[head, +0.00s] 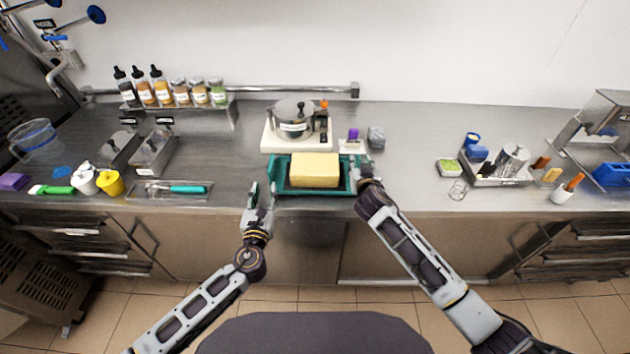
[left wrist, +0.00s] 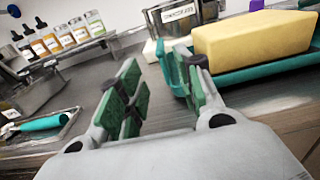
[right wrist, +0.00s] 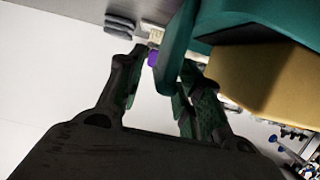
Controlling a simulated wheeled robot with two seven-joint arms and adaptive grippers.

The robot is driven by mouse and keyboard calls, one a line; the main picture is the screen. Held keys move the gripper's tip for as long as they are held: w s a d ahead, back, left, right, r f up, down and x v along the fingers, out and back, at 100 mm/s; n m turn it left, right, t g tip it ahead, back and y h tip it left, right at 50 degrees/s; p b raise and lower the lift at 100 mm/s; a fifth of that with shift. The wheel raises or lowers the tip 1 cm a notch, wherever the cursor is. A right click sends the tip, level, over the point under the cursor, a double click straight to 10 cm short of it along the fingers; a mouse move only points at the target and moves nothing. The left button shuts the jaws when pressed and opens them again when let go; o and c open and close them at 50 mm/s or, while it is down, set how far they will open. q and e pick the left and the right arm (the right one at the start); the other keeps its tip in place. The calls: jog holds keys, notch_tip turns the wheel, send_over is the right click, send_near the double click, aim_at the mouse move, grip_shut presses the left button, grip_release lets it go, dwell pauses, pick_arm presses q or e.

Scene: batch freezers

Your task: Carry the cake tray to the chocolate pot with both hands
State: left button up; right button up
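The teal cake tray (head: 312,191) sits on the steel counter with a yellow block of cake (head: 315,170) in it. The chocolate pot (head: 293,118), a lidded metal pot on a white base, stands directly behind the tray. My left gripper (head: 262,190) is at the tray's left end. My right gripper (head: 364,178) is at the right end. In the right wrist view it is open, with the tray's edge (right wrist: 176,45) reaching between its fingers; contact is unclear.
A purple-topped item (head: 353,138) and a grey item (head: 376,137) stand right of the pot. A shallow tray with a teal-handled tool (head: 188,188) lies to the left. Bottles (head: 145,90) stand on a rear shelf.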

jog(key=v, duration=1.1)
dwell(0.3)
jog(key=shift+s+d, duration=0.1)
jog(key=shift+s, duration=0.05)
pick_arm(q)
jog(key=shift+a, duration=0.1)
dwell(0.3)
